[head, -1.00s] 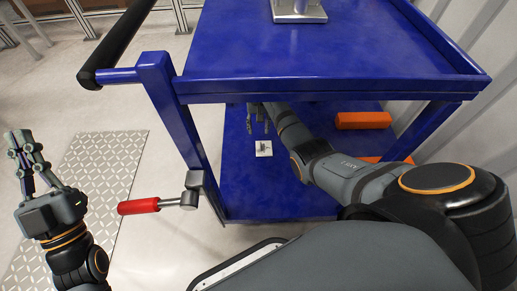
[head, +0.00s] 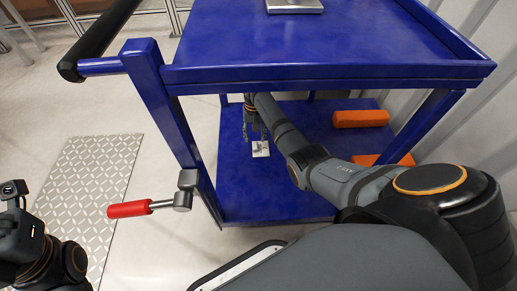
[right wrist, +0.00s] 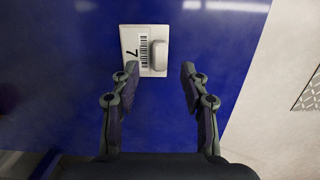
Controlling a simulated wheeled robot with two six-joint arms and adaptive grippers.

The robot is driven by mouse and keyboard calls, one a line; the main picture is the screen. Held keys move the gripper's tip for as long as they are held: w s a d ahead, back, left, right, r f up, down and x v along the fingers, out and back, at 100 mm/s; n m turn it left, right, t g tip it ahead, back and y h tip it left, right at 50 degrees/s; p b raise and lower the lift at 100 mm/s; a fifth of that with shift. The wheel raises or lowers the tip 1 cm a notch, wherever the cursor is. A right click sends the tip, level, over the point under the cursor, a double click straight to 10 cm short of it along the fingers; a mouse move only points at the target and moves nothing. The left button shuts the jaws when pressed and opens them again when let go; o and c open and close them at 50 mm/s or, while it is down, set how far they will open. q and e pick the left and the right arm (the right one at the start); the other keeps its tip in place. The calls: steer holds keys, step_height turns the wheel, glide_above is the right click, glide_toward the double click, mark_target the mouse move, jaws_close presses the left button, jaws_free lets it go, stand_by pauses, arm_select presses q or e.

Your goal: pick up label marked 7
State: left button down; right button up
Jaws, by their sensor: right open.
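The label marked 7 (right wrist: 130,40) is a small white plate with a barcode, a black 7 and a raised pale block on it. It lies flat on the blue lower shelf, and the head view also shows it (head: 261,150). My right gripper (right wrist: 159,70) is open and empty, its fingertips at the plate's near edge in the wrist view, with the raised block ahead between them. In the head view the right gripper (head: 254,132) is just above the label; contact cannot be told. Of my left arm only a dark part shows at the left edge; its fingers are out of view.
The blue cart's upper shelf (head: 300,45) overhangs the lower shelf (head: 300,205). Two orange blocks (head: 360,118) lie on the lower shelf to the right. A red-handled lever (head: 128,209) sticks out from the cart's left post. Shelf around the label is clear.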

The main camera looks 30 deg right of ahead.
mark_target(255, 145)
steer(key=f+b, duration=0.2)
steer(key=f, duration=0.1)
steer(key=f+b, duration=0.1)
steer(key=f, duration=0.1)
steer(key=shift+s+a, duration=0.1)
steer(key=shift+s, duration=0.15)
steer(key=shift+r, duration=0.1)
jaws_close()
